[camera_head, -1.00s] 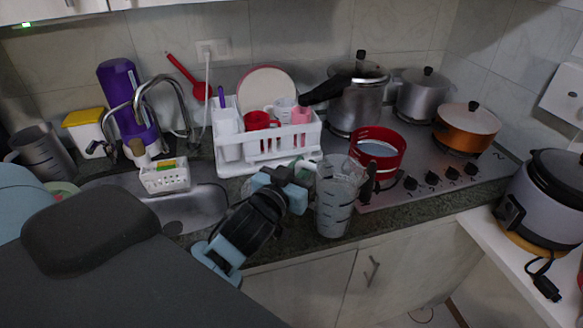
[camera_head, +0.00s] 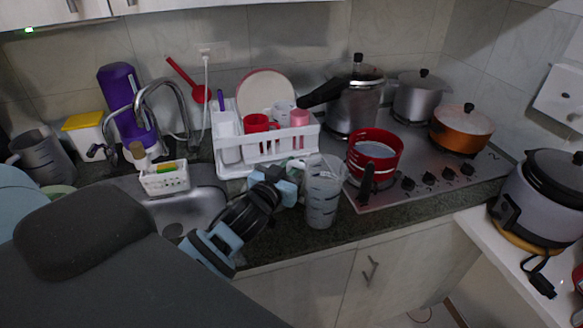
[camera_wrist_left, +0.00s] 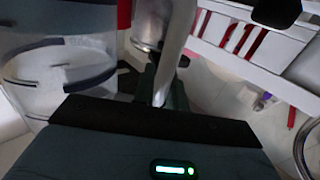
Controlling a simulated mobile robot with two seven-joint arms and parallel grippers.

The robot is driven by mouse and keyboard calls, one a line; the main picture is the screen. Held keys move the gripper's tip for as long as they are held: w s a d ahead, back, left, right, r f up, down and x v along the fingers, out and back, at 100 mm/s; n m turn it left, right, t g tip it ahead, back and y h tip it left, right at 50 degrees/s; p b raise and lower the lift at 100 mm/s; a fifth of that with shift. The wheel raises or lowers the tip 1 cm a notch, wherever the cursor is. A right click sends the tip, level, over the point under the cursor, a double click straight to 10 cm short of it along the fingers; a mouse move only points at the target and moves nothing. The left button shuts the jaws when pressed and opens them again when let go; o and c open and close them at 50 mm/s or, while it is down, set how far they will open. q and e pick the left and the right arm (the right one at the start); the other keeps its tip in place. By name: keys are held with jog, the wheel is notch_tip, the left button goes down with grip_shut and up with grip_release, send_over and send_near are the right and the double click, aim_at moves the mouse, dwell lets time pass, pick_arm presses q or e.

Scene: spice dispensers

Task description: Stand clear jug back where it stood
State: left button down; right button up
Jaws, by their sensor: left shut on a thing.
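The clear jug (camera_head: 323,190) is upright at the front edge of the counter, right of my left gripper (camera_head: 291,180). It is see-through with dark measuring marks. My left gripper is shut on the jug's handle, on the jug's left side. In the left wrist view the jug (camera_wrist_left: 62,65) fills the left part, and its pale handle (camera_wrist_left: 176,45) runs down between the fingers (camera_wrist_left: 160,95). Whether the jug's base touches the counter cannot be told. My right gripper is not in view.
A white dish rack (camera_head: 262,150) with cups and a plate stands behind the gripper. A red pot (camera_head: 375,153) sits on the stove (camera_head: 425,178) right of the jug. The sink (camera_head: 185,212) is at left. A grey jug (camera_head: 40,155) stands far left.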

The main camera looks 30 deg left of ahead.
pick_arm(q)
jog(key=shift+f, duration=0.2)
jog(key=shift+f, duration=0.15)
jog(key=c, duration=1.4)
grip_release()
jog(key=shift+c, duration=0.2)
